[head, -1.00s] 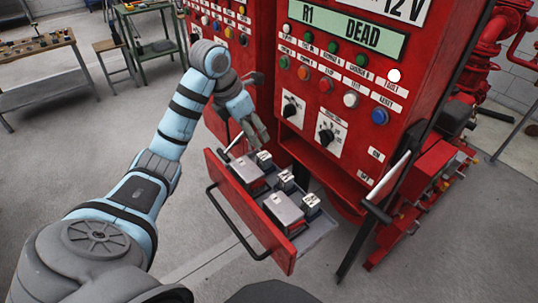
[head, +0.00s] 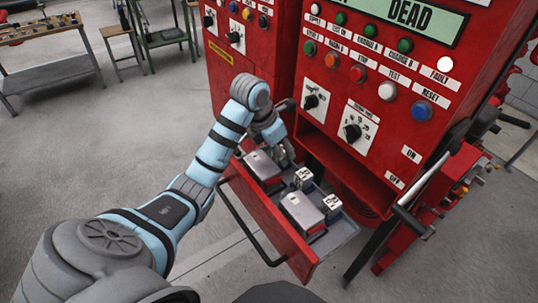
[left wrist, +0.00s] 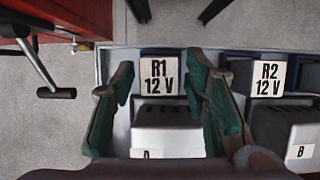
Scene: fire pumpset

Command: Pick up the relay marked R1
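The relay marked R1 (left wrist: 158,75) shows in the left wrist view, with a white "R1 12 V" label. It sits in the tray of the open drawer, beyond a grey block (left wrist: 168,132). My left gripper (left wrist: 160,85) is open, with its green-padded fingers on either side of the R1 label in that view. I cannot tell whether they touch the relay. My right gripper is not in view.
The relay marked R2 (left wrist: 270,77) stands right of R1, beside another grey block (left wrist: 285,132). The red drawer front (head: 268,222) has a black handle bar. The red control panel (head: 385,115) rises close behind the drawer. A workbench (head: 50,60) stands far left.

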